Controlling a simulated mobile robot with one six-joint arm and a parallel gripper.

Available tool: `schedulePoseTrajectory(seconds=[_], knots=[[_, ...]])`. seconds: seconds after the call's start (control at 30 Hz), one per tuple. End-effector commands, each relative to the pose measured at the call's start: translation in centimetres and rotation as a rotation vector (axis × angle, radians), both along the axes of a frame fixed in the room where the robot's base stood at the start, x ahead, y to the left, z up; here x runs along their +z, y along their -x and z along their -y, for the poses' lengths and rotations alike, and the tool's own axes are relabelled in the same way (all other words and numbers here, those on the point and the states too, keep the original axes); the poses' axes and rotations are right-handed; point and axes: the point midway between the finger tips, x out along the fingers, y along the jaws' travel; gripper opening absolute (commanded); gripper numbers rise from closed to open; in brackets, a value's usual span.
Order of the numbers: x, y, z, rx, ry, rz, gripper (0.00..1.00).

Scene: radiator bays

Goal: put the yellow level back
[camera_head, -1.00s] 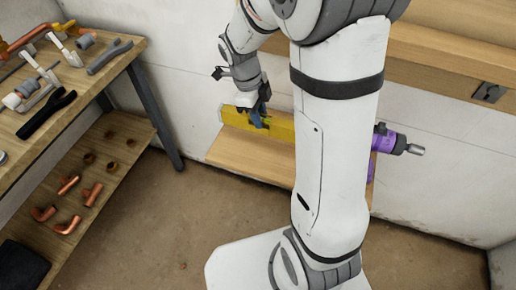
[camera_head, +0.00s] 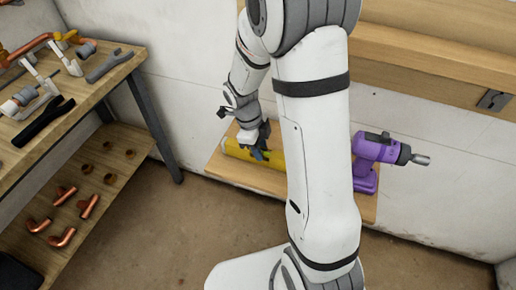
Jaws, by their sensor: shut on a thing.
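The yellow level (camera_head: 238,150) is low over the left part of a wooden shelf (camera_head: 222,172) against the wall. My gripper (camera_head: 257,152) is shut on the level near its visible middle. The right part of the level is hidden behind my arm. I cannot tell whether the level touches the shelf board.
A purple drill (camera_head: 376,160) stands on the same shelf, right of my arm. A wooden ledge (camera_head: 440,80) runs above it. At the left, a workbench (camera_head: 95,95) holds pipes and tools, with copper fittings (camera_head: 88,203) on its lower shelf. Bare floor lies between.

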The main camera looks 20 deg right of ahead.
Motion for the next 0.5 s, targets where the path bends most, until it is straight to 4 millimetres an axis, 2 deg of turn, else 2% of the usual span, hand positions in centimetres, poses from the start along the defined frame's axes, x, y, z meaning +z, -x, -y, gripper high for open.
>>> schedulePoseTrajectory(seconds=[0.13, 0.17, 0.2, 0.4, 0.5], knots=[[-0.42, -0.02, -0.02, 0.000, 0.000, 0.000, 0.00], [-0.25, -0.01, -0.03, 0.000, 0.000, 0.000, 0.29], [-0.22, 0.00, -0.03, 0.001, 0.000, 0.000, 0.33], [-0.22, 0.00, -0.05, 0.001, 0.000, 0.000, 0.49], [-0.22, 0.00, -0.06, 0.001, 0.000, 0.000, 0.49]])
